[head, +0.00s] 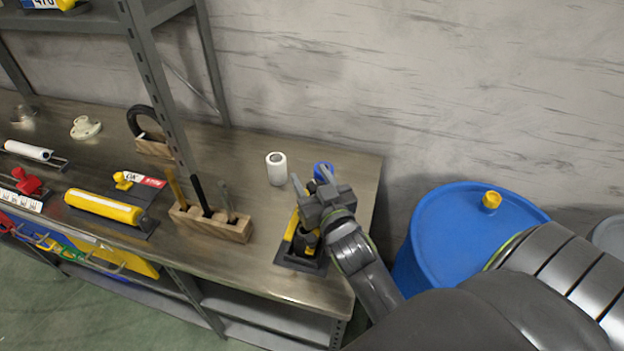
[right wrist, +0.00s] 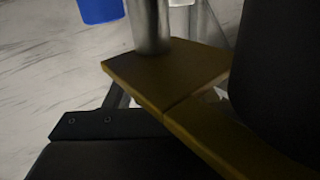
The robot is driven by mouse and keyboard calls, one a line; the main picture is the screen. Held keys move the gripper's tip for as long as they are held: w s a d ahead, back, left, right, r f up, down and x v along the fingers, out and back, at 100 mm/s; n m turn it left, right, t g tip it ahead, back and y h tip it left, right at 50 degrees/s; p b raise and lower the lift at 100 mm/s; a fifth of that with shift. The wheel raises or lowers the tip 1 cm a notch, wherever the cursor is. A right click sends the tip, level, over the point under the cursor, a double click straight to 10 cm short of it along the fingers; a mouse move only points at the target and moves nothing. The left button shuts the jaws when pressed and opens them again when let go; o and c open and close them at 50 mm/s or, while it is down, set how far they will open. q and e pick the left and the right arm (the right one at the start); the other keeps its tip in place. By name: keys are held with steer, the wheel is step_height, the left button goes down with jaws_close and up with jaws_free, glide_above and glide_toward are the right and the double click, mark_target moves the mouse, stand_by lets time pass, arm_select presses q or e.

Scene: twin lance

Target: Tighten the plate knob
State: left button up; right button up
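A yellow and black fixture (head: 291,226) stands on a dark base plate (head: 288,258) at the right end of the bench. My right gripper (head: 308,202) is directly over it and hides much of it, so I cannot pick out the plate knob. In the right wrist view, a brownish-yellow plate (right wrist: 165,76) and an upright metal post (right wrist: 148,25) show close up between dark shapes. Whether the gripper's fingers touch or hold anything is hidden. My left gripper is not in view.
A white roll (head: 276,170) and a blue item (head: 323,171) stand behind the fixture. A wooden block with upright tools (head: 226,229) is on its left. A blue barrel (head: 455,235) stands right of the bench (head: 345,185). A shelf post (head: 158,85) rises farther left.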

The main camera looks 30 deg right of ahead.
steer(key=shift+o, duration=0.6)
steer(key=shift+f, duration=0.1)
step_height(320, 180, up, 10)
steer(key=shift+p, duration=0.3)
